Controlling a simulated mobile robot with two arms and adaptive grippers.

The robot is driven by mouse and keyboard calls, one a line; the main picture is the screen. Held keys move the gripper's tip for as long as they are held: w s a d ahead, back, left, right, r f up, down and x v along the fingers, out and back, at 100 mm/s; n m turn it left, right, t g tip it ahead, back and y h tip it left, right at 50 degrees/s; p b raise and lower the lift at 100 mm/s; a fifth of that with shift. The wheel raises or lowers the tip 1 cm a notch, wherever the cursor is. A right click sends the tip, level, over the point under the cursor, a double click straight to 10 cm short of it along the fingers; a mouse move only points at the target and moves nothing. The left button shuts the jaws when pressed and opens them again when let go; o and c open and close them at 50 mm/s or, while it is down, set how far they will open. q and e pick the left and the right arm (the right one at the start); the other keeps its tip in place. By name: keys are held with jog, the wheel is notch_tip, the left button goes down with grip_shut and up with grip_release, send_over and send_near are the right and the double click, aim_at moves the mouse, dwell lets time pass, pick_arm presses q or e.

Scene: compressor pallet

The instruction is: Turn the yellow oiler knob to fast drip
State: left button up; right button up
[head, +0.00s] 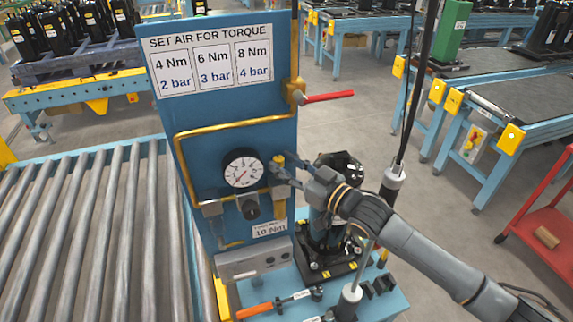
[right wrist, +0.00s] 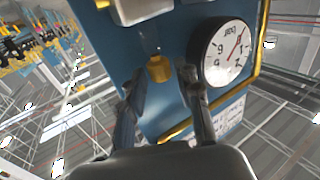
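The yellow oiler knob (head: 278,160) is on the front of the blue panel, just right of the pressure gauge. In the right wrist view the knob (right wrist: 159,69) appears between the two finger tips. My right gripper (head: 279,171) reaches in from the right at the knob. In the right wrist view the gripper (right wrist: 160,78) is open, with a visible gap between each finger and the knob. The knob's drip marking cannot be read. My left gripper is not in view.
The round pressure gauge (head: 243,168) is close left of the knob and also shows in the wrist view (right wrist: 226,54). A black regulator knob (head: 249,208) sits below it. A red-handled valve (head: 326,97) sticks out above. A dark compressor (head: 328,220) stands right of the panel.

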jog(key=v, duration=1.2)
